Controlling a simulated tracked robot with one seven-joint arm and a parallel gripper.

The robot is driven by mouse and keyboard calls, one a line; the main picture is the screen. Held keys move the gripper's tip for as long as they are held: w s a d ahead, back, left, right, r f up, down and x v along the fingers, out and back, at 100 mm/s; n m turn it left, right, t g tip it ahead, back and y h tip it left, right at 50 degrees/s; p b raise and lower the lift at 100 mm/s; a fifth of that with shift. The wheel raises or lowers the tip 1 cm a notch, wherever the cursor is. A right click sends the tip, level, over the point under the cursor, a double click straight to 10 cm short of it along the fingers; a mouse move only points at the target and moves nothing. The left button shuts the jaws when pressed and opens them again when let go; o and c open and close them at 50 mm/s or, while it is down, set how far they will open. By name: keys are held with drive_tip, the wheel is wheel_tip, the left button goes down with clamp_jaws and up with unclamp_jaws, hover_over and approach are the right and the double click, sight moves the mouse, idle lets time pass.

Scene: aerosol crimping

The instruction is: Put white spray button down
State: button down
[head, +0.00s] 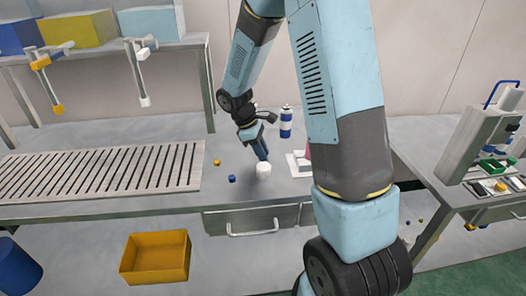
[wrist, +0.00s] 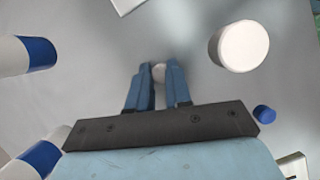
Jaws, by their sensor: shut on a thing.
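The white spray button (wrist: 159,73) is a small pale round piece between my fingertips in the wrist view. My gripper (wrist: 158,80) is shut on it. In the head view my gripper (head: 263,157) points down close above the grey worktop, just behind a larger white cylinder (head: 263,171). The button cannot be made out there. The white cylinder also shows in the wrist view (wrist: 243,46), apart from my fingers on the right. I cannot tell whether the button touches the worktop.
A blue button (head: 232,179) and an orange button (head: 217,162) lie loose left of my gripper. A blue-and-white can (head: 286,122) stands behind it. A slotted metal strip (head: 100,172) covers the left worktop. A yellow bin (head: 156,257) sits below.

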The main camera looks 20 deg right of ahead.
drive_tip(key=shift+s+f, duration=0.2)
drive_tip(key=shift+f, duration=0.25)
drive_tip(key=c, duration=1)
unclamp_jaws()
drive_tip(key=shift+s+f, duration=0.1)
drive_tip(key=shift+c, duration=0.2)
drive_tip(key=shift+a+r, duration=0.1)
drive_tip(key=shift+r, duration=0.4)
drive_tip(key=w+v, duration=0.1)
drive_tip(key=v, duration=1)
drive_tip(key=s+d+r+m+t+y, duration=0.25)
drive_tip(key=s+r+m, duration=0.35)
drive_tip(key=s+r, duration=0.6)
drive_tip(key=s+d+r+m+t, duration=0.1)
drive_tip(key=s+r+m+t, duration=0.1)
drive_tip(key=s, duration=0.4)
drive_tip(key=s+d+r+m+t+y, duration=0.1)
drive_tip(key=s+r+m+t, duration=0.1)
drive_tip(key=s, duration=0.5)
drive_tip(key=shift+s+d+m+t, duration=0.15)
drive_tip(key=shift+s+m+t, duration=0.1)
drive_tip(key=shift+m+t, duration=0.5)
drive_tip(key=shift+y, duration=0.25)
